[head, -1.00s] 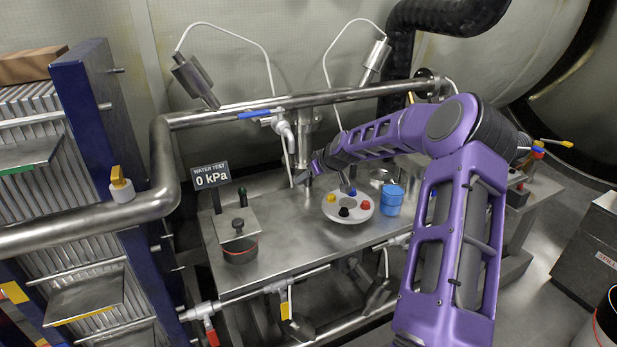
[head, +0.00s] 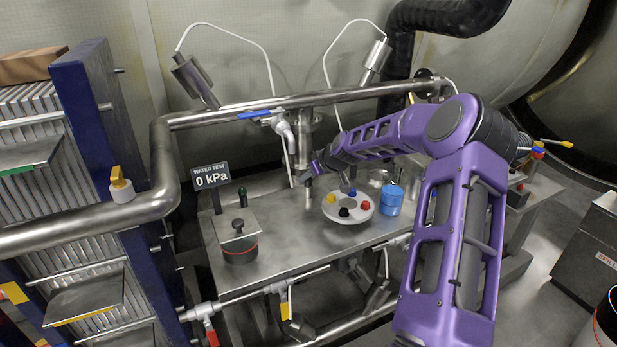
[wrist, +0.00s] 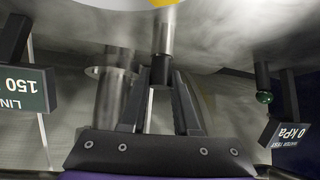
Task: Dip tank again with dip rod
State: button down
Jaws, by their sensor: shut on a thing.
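In the wrist view, which looks upside down, my gripper (wrist: 160,82) is shut on a slim rod with a dark grip and a bright metal shaft (wrist: 164,35), apparently the dip rod. The shaft points away from the fingers towards a yellow, partly cropped thing. In the head view my gripper (head: 312,172) is small, above the back middle of the steel bench (head: 285,235), left of a blue cylindrical vessel (head: 390,200). This vessel may be the dip tank; I cannot tell for sure. The rod's lower end appears clear of the vessel.
A white round holder (head: 348,216) with coloured knobs stands beside the blue vessel. A dark-bodied pot (head: 240,255) with a square metal plate and knob stands left, near the "0 kPa" sign (head: 211,176). A thick pipe (head: 290,103) crosses behind. The bench's front middle is clear.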

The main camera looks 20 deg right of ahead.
dwell(0.7)
notch_tip(320, 180, up, 10)
jog(key=p, duration=0.3)
jog(key=shift+f+p, duration=0.15)
jog(key=shift+p, duration=0.15)
jog(key=c, duration=0.7)
grip_release()
jog(key=shift+o, duration=0.2)
jog(key=shift+f, duration=0.1)
jog(key=p+v, duration=0.1)
jog(key=v, duration=1.6)
jog(key=shift+s, duration=0.1)
